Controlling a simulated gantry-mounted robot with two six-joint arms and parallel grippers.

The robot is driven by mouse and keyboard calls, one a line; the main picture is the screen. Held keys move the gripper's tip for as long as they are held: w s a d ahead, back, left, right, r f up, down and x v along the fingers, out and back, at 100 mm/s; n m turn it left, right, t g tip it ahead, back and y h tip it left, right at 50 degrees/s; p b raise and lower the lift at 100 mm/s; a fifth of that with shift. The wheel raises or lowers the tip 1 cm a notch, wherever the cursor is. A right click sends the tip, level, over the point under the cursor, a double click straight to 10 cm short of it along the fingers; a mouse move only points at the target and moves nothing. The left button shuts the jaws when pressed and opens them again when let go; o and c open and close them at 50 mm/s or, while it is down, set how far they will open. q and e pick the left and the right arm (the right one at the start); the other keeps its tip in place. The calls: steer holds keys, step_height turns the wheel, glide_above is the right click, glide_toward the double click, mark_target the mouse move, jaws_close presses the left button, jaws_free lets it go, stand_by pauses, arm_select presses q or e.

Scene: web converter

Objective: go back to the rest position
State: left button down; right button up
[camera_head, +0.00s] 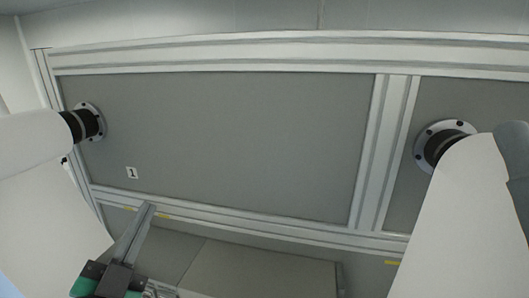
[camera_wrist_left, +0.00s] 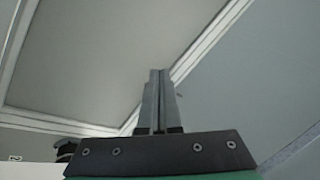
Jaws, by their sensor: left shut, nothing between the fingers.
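My left gripper (camera_head: 149,207) is at the lower left of the head view, with its long grey fingers pointing up and away from a black and green body. The fingers are together with nothing between them. It also shows in the left wrist view (camera_wrist_left: 157,72), where the two fingers lie side by side. The gripper appears in front of the lower frame rail in the head view; I cannot tell how far apart they are. My right gripper is outside both views; only part of the right arm shows at the right.
A large grey panel (camera_head: 220,140) in a light metal frame (camera_head: 290,55) fills the head view. Below the lower rail (camera_head: 300,228) is a grey surface (camera_head: 250,268). No loose objects show around the left gripper.

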arm_select(q)
steer(key=s+d+r+n+t, duration=0.1)
steer(key=s+r+n+t, duration=0.1)
steer(key=s+r+n, duration=0.2)
steer(key=s+d+r+n+t+h, duration=0.1)
steer(key=s+d+r+n+t, duration=0.1)
steer(key=s+r, duration=0.9)
step_height(320, 180, up, 4)
steer(key=shift+d+f+n+t, duration=0.1)
steer(key=shift+d+n+t, duration=0.15)
steer(key=shift+n+t, duration=0.5)
